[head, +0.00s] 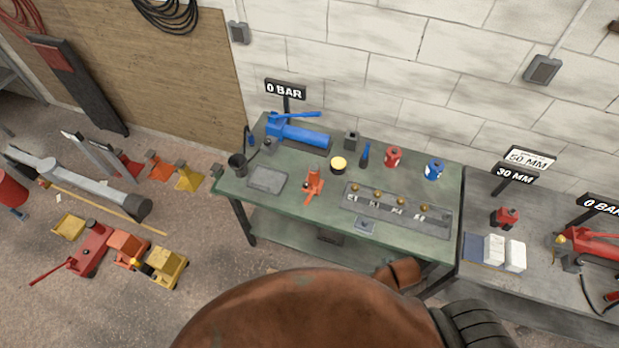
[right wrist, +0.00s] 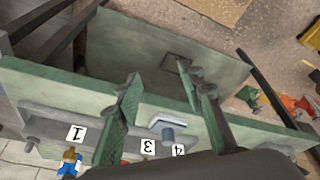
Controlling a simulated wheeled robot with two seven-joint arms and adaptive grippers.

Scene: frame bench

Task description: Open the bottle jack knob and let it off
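A small red bottle jack (head: 506,217) stands on the grey bench at the right in the head view. A black sign reading 30 MM (head: 515,174) stands behind it, below a white sign reading 50 MM (head: 530,158). Its knob is too small to make out. A small orange tool (head: 314,185) stands on the green bench; I cannot tell if it is a jack too. My right gripper (right wrist: 158,75) shows in the right wrist view with its two fingers apart and nothing between them. Neither gripper can be made out in the head view.
The green bench (head: 300,215) carries a blue hand pump (head: 300,134), red and blue cans and a numbered strip (head: 430,226). A red pump (head: 597,245) stands at far right. Colourful jacks (head: 90,250) lie on the left floor. A brown rounded shape fills the lower edge.

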